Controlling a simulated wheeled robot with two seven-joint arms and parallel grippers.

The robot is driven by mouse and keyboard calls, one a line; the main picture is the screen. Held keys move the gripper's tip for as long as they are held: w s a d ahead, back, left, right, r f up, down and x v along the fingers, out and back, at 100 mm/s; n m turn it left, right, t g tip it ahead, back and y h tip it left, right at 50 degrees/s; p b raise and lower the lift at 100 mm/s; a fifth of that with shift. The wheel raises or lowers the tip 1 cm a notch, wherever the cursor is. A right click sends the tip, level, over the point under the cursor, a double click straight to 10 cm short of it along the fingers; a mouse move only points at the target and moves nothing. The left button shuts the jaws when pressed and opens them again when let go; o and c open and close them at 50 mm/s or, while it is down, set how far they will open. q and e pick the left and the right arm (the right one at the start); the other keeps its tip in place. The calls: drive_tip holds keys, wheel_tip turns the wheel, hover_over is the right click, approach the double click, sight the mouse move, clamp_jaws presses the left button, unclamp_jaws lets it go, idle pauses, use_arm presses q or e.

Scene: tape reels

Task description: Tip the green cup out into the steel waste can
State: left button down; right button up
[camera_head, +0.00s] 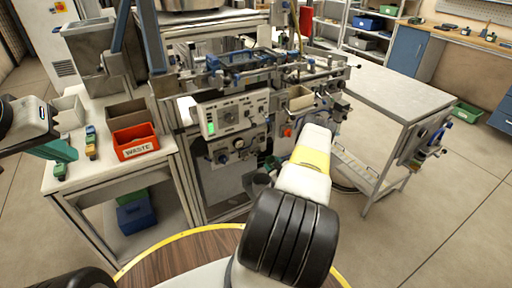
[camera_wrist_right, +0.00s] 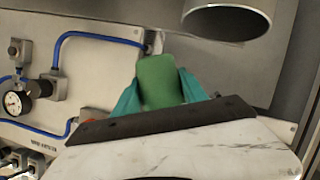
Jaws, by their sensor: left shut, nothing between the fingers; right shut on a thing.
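In the right wrist view, the green cup (camera_wrist_right: 160,82) sits between the teal fingers of my right gripper (camera_wrist_right: 168,92), which is shut on it. The cup's mouth and contents cannot be made out. My left gripper (camera_head: 66,150) is shut and empty over the left bench.
An orange-red bin marked WASTE (camera_head: 135,146) stands on the left bench (camera_head: 110,172) beside a brown bin (camera_head: 126,114). Small coloured parts (camera_head: 90,140) lie near my left gripper. A machine (camera_head: 235,112) fills the middle. The grey table (camera_head: 390,88) at right is mostly clear.

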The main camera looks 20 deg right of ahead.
drive_tip(key=n, duration=0.1)
drive_tip(key=a+f+n+h, duration=0.1)
drive_tip(key=shift+s+f+n+t+h, duration=0.1)
drive_tip(key=shift+f+n+t+h, duration=0.15)
drive_tip(key=shift+n+t+h, duration=0.05)
drive_tip(key=n, duration=0.1)
drive_tip(key=a+f+n+h, duration=0.1)
drive_tip(key=n, duration=0.1)
drive_tip(key=shift+t+h, duration=0.3)
drive_tip(key=shift+t, duration=0.1)
drive_tip(key=n+t, duration=0.1)
drive_tip(key=n, duration=0.1)
drive_tip(key=n+t, duration=0.1)
drive_tip(key=n, duration=0.2)
drive_tip(key=n+t+h, duration=0.1)
drive_tip(key=n, duration=0.2)
drive_tip(key=shift+a+r, duration=0.1)
drive_tip(key=shift+a, duration=0.3)
